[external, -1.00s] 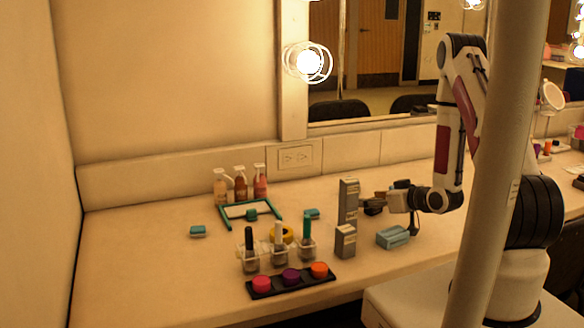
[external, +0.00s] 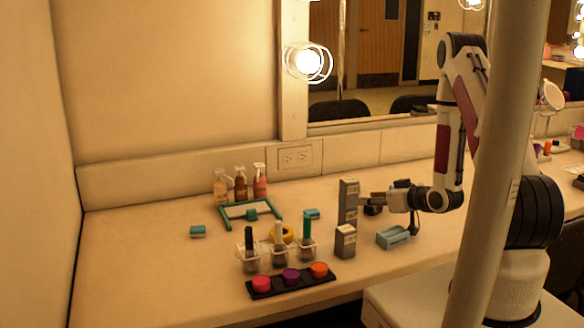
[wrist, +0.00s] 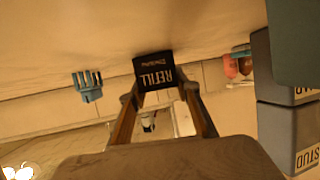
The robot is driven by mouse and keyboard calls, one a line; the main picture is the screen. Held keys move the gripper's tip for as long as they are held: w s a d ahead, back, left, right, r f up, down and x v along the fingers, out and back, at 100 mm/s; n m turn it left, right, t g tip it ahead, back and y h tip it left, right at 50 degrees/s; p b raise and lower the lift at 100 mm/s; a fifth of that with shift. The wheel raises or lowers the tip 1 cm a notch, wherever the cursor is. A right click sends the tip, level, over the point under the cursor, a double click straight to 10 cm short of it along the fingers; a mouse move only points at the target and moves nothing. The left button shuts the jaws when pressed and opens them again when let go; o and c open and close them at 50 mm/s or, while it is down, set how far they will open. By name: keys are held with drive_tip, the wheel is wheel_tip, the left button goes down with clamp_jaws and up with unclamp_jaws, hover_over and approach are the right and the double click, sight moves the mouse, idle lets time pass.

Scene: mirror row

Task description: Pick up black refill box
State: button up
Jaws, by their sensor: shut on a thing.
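The black refill box (wrist: 154,70) is in the wrist view, its REFILL label upside down. The two fingertips of my gripper (wrist: 160,95) are shut on its sides. In the external view my gripper (external: 375,200) is low over the counter, pointing left, just right of the tall grey box stack. The refill box (external: 372,210) shows there only as a small dark shape, partly hidden by the fingers. I cannot tell whether it touches the counter.
The stacked grey boxes (external: 348,203) and a shorter grey box (external: 345,241) stand close left of my gripper. A teal box (external: 393,238) lies in front. Brush holders (external: 278,258) and a colour palette (external: 291,282) are further left.

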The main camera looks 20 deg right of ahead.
drive_tip(key=shift+r, duration=0.15)
drive_tip(key=shift+r, duration=4.75)
